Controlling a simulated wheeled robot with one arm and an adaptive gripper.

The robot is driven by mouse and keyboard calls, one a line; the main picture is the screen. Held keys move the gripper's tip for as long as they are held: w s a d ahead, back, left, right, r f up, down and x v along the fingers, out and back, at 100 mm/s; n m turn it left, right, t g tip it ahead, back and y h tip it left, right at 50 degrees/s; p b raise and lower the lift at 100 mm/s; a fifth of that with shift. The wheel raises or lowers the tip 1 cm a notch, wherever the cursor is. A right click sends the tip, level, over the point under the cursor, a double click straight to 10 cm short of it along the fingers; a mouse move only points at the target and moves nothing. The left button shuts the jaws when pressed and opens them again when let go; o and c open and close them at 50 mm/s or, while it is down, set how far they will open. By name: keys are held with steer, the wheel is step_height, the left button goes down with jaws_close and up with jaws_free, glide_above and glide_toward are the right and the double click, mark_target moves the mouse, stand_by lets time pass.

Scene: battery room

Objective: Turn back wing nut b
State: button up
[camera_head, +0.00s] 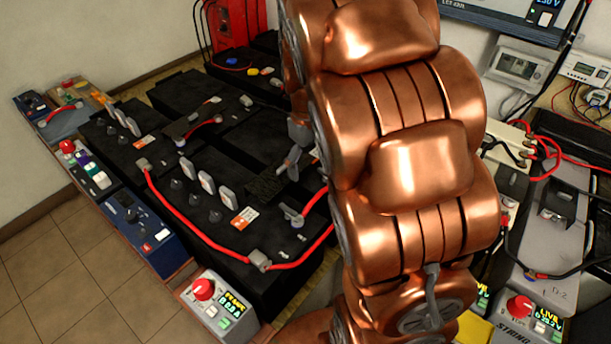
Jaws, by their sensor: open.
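Black battery blocks (205,165) stand on a low bench left of my arm. Red cables run along them to metal terminal clamps, one at the front (259,260) and one at the left (143,164). A small silver fitting (293,216) sits on the right terminal, close to my arm. I cannot tell which fitting is wing nut b; no letter is readable. My gripper (284,168) shows only in part as grey fingers beside my copper arm, over the batteries and above the silver fitting. It looks open, with nothing seen in it. My arm hides the area to its right.
Control boxes with red knobs stand at the front (219,303) and lower right (528,315). A blue box (143,235) lines the left edge. A grey battery (553,215) with cables is at right. Tiled floor (75,270) is clear at lower left.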

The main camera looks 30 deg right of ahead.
steer(key=s+a+r, duration=0.2)
steer(key=s+a, duration=0.2)
steer(key=s, duration=0.1)
steer(key=shift+s+a+r+m+p, duration=0.25)
steer(key=shift+a+m+p, duration=0.05)
steer(key=shift+m+p, duration=0.1)
stand_by(0.3)
steer(key=s+a+r+p, duration=0.1)
steer(key=s+a, duration=0.3)
steer(key=s, duration=0.4)
steer(key=s+a+r+g+p, duration=0.1)
steer(key=s+a, duration=0.3)
steer(key=s, duration=0.5)
steer(key=shift+m, duration=0.4)
steer(key=shift+c, duration=0.2)
stand_by(0.5)
